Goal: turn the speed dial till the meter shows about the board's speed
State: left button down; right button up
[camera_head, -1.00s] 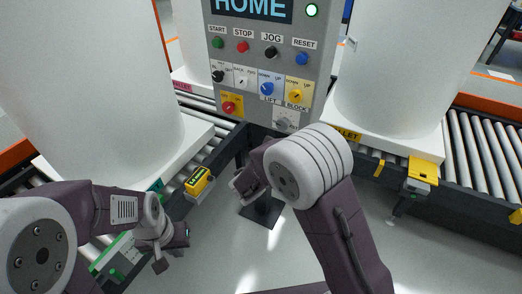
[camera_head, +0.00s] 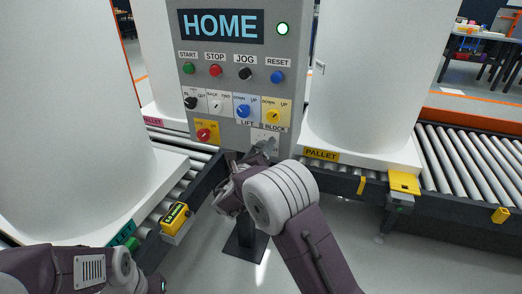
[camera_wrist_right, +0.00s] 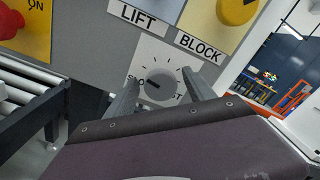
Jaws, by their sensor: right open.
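The speed dial (camera_wrist_right: 161,86) is a grey knob on a white plate at the bottom of the control panel. Its dark mark points left, towards the partly hidden "SLO" lettering; "ST" shows at right. My right gripper (camera_wrist_right: 162,96) is open, with one finger on each side of the dial; whether they touch it I cannot tell. The panel's board (camera_head: 221,26) reads HOME. My left gripper is out of view.
Above the dial are the LIFT switch (camera_head: 243,111), the yellow BLOCK switch (camera_head: 274,116) and a red knob (camera_head: 203,134). Buttons line the panel (camera_head: 300,75) higher up. Large white tanks stand on both sides, over roller conveyors (camera_head: 462,165).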

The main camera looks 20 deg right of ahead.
grip_shut()
jog(key=shift+f+m+b, duration=0.15)
jog(key=shift+m+b, duration=0.75)
jog(key=shift+b, duration=0.05)
jog(key=m+b, duration=1.1)
jog(key=b, duration=0.1)
jog(key=shift+f, duration=0.1)
jog(key=shift+r+m+b, duration=0.2)
jog(key=shift+m+b, duration=1.25)
jog(key=shift+m, duration=0.05)
